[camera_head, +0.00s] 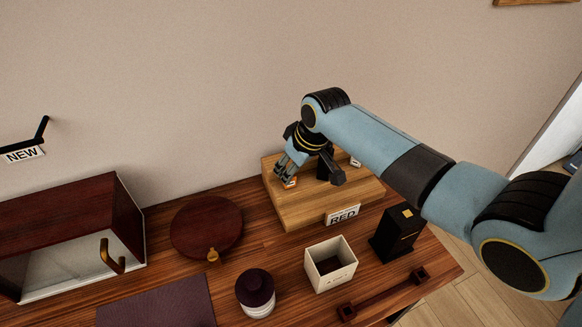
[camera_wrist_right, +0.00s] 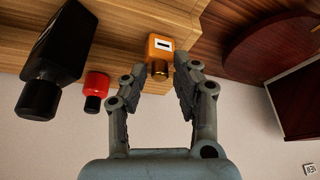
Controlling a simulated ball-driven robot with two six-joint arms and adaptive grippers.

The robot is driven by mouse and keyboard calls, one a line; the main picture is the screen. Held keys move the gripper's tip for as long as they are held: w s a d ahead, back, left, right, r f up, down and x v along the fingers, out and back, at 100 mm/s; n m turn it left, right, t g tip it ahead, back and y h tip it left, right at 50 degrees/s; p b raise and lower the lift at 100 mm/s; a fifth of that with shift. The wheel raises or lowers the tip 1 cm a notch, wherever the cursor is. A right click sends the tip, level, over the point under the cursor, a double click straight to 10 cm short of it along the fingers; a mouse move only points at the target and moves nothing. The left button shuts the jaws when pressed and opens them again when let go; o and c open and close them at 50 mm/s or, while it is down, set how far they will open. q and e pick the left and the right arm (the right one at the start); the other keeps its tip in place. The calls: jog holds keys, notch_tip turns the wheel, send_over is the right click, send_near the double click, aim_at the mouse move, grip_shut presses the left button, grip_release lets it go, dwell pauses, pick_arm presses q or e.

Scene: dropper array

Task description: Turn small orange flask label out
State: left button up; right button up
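In the head view only a bit of the orange flask (camera_head: 291,183) shows beneath my right gripper (camera_head: 286,174). In the wrist view my right gripper (camera_wrist_right: 160,68) has its fingers apart on either side of the flask's cap, with small gaps visible. My left gripper is not in view.
A red flask (camera_wrist_right: 96,85) and a large black bottle (camera_wrist_right: 62,50) stand beside the orange one. In front of the stand are a "RED" sign (camera_head: 343,215), a white open box (camera_head: 331,268), a black box (camera_head: 396,236), a dark-lidded jar (camera_head: 256,290) and a round board (camera_head: 206,226).

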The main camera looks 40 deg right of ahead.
jog(key=shift+o, duration=1.1)
jog(key=v, duration=1.2)
jog(key=shift+d, duration=0.1)
